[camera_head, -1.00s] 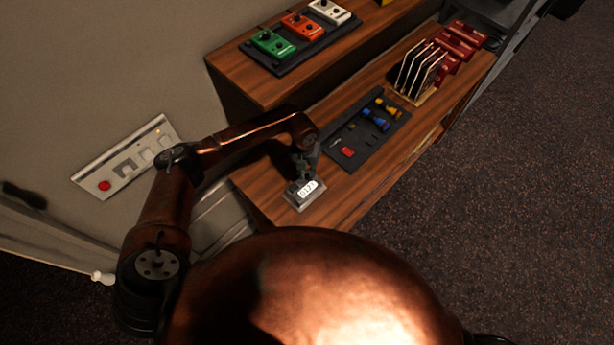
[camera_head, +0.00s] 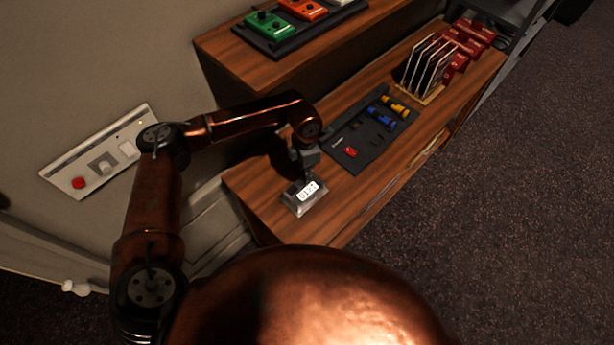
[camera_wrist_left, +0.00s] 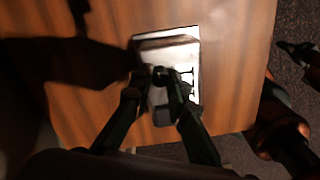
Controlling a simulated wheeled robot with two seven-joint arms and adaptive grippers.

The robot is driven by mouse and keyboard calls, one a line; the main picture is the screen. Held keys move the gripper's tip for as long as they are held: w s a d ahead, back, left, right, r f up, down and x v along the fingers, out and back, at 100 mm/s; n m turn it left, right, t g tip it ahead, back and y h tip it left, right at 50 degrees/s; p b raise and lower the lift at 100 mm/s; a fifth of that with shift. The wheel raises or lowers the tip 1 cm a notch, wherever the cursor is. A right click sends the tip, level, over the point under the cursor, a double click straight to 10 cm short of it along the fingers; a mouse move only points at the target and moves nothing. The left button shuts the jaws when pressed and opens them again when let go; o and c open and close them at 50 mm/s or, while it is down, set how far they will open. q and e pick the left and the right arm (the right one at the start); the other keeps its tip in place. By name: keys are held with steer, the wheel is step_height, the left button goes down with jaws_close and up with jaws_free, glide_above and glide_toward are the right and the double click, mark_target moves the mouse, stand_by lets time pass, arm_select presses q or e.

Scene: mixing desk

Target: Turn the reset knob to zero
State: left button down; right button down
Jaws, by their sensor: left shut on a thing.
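The counter box (camera_head: 293,205) is a small metal block with a white digit display (camera_head: 308,190), standing near the front left end of the wooden desk. I cannot read the digits surely. My left gripper (camera_head: 303,172) reaches down onto it from behind. In the left wrist view the box (camera_wrist_left: 183,42) lies under the gripper (camera_wrist_left: 153,82). The fingers are shut around a small dark knob (camera_wrist_left: 160,72) on its top, and they hide part of it.
A dark panel (camera_head: 345,165) with a red button and blue and yellow knobs lies right of the box. A rack (camera_head: 427,65) of upright plates stands beyond. Green and orange pedals (camera_head: 270,24) sit on the raised shelf. A wall panel (camera_head: 95,165) is at left.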

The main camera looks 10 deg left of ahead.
arm_select(q)
steer(key=m+b, duration=0.2)
steer(key=m, duration=0.1)
steer(key=shift+f+m+b, duration=0.15)
steer(key=shift+m+b, duration=0.15)
steer(key=shift+b, duration=0.1)
steer(key=shift+m+b, duration=1)
steer(key=shift+m, duration=0.5)
steer(key=shift+r, duration=0.2)
steer(key=c, duration=1.8)
jaws_free()
steer(key=shift+c, duration=0.2)
steer(key=shift+r, duration=0.1)
steer(key=r, duration=0.7)
steer(key=shift+w+r, duration=0.15)
steer(key=shift+w, duration=0.05)
